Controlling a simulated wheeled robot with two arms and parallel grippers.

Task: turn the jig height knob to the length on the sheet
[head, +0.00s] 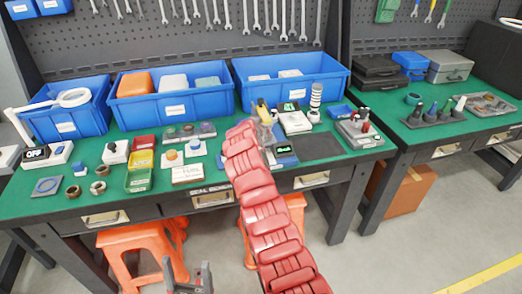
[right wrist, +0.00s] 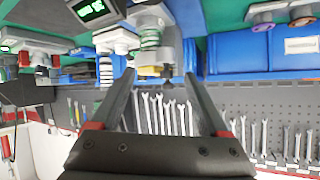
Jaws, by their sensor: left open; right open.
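The right arm reaches over the bench, and its end hides part of the equipment there in the head view. My right gripper (right wrist: 159,75) is open, its two fingers spread in the right wrist view. My left gripper (head: 188,279) is open and empty, low in front of the bench.
Blue bins (head: 170,105) line the back of the green bench (head: 110,203). A lit display unit (head: 293,120) and a black-and-white stack (head: 315,97) stand right of the arm's end. A dark mat (head: 318,147) is bare. Orange stools (head: 140,245) stand below.

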